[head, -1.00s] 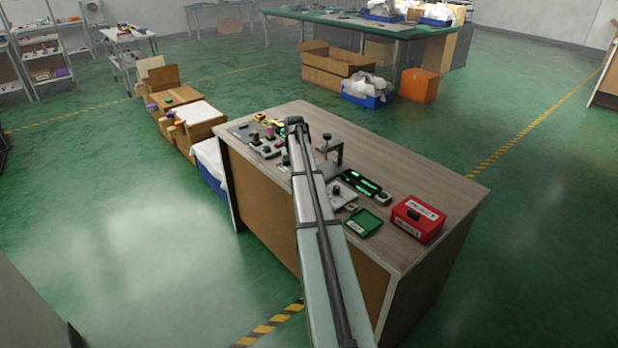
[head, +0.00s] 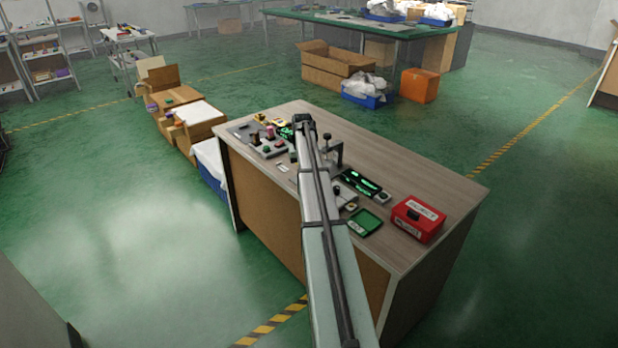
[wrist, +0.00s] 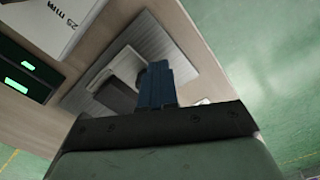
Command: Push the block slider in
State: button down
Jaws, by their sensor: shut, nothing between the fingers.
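My gripper (wrist: 155,84) shows in the wrist view as blue fingers held together, with nothing between them. Right by the fingertips is a grey ribbed plate (wrist: 163,37) bearing a pale block (wrist: 128,66) and a dark grey piece (wrist: 117,96). This looks like the block slider fixture, but I cannot tell for sure. The fingers overlap the pale block's right end in the picture; I cannot tell whether they touch it. My fingers and wrist hide part of the fixture. In the head view my arm hides the fingertips and much of this area.
In the wrist view a white box (wrist: 50,22) and a black tray with green pieces (wrist: 24,73) lie at left. In the head view a clamp fixture (head: 335,150), green tray (head: 364,222) and red box (head: 418,219) stand on the wooden table (head: 425,180).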

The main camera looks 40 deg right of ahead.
jog(key=shift+d, duration=2.25)
jog(key=shift+a, duration=0.5)
jog(key=shift+r, duration=0.15)
notch_tip(320, 180, up, 8)
dwell(0.6)
